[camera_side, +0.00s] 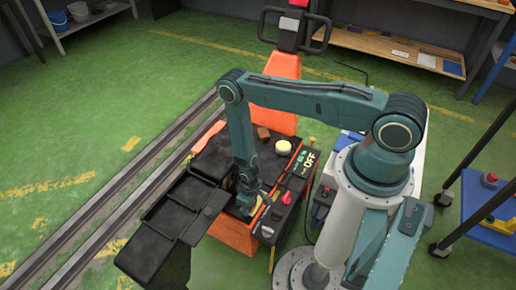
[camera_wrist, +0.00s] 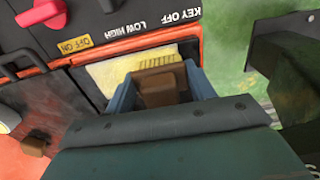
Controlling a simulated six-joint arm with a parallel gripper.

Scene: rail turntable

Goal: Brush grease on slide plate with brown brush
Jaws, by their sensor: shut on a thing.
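My gripper (camera_wrist: 160,84) is shut on a brown block-like thing (camera_wrist: 158,92), which looks like the brown brush; its blue fingers stand on either side of it. A pale yellow piece (camera_wrist: 107,76) with a dark-striped, bristle-like edge lies just beyond the brown block, in a dark recess; I cannot tell whether it belongs to the brush. In the side view, my gripper (camera_side: 247,197) is low over the front of an orange and black machine (camera_side: 238,236). I cannot tell which of its dark surfaces is the slide plate. Contact under the brush is hidden.
A black stepped tray-like part (camera_side: 165,222) juts out at the left. A control panel (camera_side: 303,165) with a red knob (camera_wrist: 42,12) borders the recess. A cream round tin (camera_side: 283,147) and another brown block (camera_side: 263,132) sit on the machine's top. Rails (camera_side: 120,205) run at the left.

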